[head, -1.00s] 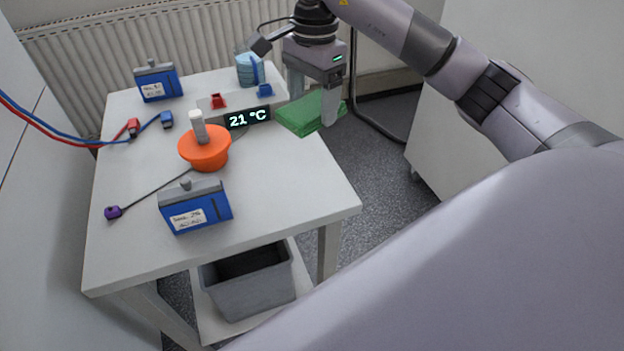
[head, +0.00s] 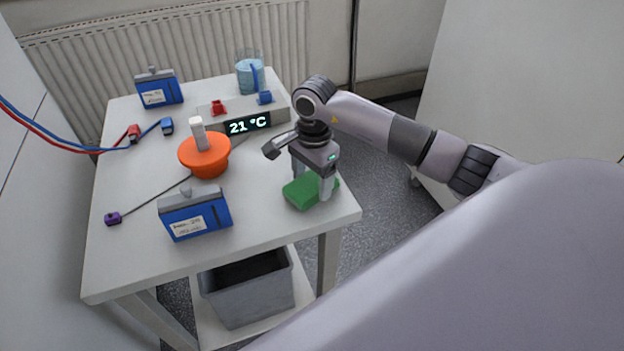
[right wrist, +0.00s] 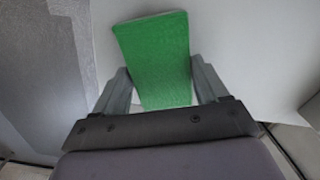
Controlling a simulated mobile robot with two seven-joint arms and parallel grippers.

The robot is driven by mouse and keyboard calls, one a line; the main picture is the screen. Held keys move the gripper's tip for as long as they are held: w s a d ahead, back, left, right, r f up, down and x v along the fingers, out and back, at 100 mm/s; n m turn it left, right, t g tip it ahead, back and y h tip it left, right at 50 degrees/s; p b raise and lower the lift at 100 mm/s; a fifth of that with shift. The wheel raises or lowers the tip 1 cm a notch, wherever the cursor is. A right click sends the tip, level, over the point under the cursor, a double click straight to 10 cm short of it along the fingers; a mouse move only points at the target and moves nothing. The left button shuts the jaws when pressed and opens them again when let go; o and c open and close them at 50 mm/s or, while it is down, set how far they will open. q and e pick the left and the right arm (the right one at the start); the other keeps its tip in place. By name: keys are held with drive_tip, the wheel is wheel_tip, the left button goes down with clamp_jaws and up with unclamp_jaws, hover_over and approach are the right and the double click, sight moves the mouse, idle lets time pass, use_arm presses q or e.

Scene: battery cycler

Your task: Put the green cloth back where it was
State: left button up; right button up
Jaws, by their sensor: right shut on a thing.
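The green cloth (head: 301,194) is a folded, flat block at the right front part of the white table (head: 268,228), near its right edge. My right gripper (head: 311,187) points down at it and is shut on it, one finger on each side. In the right wrist view the cloth (right wrist: 158,62) lies between the two fingers (right wrist: 160,85), with the table top around it. I cannot tell whether the cloth touches the table or is held just above it. My left gripper is not in view.
A blue battery (head: 196,214) stands left of the cloth. An orange bowl-like thing (head: 205,156), the cycler with its 21 °C display (head: 250,124), a beaker (head: 249,75) and another battery (head: 159,90) stand farther back. A grey bin (head: 248,290) is below. Table between cycler and cloth is clear.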

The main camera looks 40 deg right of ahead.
sight(313, 181)
drive_tip(key=shift+f, duration=0.5)
drive_tip(key=o, duration=1.3)
drive_tip(key=shift+r, duration=0.1)
drive_tip(key=r, duration=0.6)
drive_tip(key=r+b, duration=0.1)
drive_tip(key=r, duration=0.5)
drive_tip(key=shift+d, duration=0.2)
drive_tip(key=shift+f, duration=0.1)
